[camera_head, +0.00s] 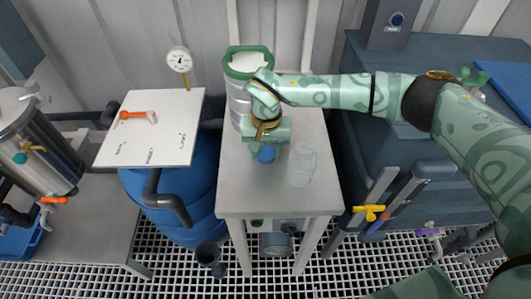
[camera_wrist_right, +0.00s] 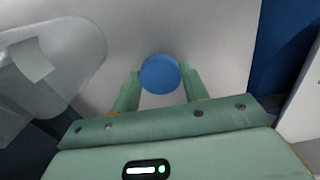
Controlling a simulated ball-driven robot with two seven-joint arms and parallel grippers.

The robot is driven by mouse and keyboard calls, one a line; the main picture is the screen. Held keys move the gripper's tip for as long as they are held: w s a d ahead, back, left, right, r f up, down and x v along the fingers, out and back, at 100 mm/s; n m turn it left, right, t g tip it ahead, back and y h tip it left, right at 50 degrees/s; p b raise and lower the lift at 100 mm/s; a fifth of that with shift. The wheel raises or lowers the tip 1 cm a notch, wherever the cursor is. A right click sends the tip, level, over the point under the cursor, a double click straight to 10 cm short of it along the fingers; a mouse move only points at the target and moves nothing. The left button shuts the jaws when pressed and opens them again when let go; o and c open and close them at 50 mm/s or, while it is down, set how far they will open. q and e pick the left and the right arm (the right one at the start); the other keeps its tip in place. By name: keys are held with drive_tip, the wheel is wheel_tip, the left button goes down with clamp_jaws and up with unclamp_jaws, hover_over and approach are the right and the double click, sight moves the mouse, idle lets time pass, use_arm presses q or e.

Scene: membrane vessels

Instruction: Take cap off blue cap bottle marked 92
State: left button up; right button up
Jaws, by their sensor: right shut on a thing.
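A round blue cap (camera_head: 266,154) shows at the lower end of my right gripper (camera_head: 265,146), above the pale table. In the right wrist view the blue cap (camera_wrist_right: 160,74) sits between the two green fingertips of the right gripper (camera_wrist_right: 160,80), which is shut on it. No bottle shows under the cap; whether one is hidden behind it I cannot tell. A clear vessel (camera_head: 302,163) stands on the table just right of the gripper. It also shows at the left of the wrist view (camera_wrist_right: 50,55), with a pale patch. No number 92 is readable. My left gripper is out of view.
A silvery vessel with a green rim (camera_head: 233,66) stands on the table (camera_head: 250,200) just behind the gripper. A white board (camera_head: 170,140) with an orange-handled item (camera_head: 138,116) is at left. The table's front part is clear.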

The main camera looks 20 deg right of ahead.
sight(266, 153)
drive_tip(key=shift+f, duration=0.65)
drive_tip(key=shift+w+r, duration=0.1)
drive_tip(key=o, duration=1.1)
wheel_tip(266, 153, up, 12)
drive_tip(key=p, duration=0.3)
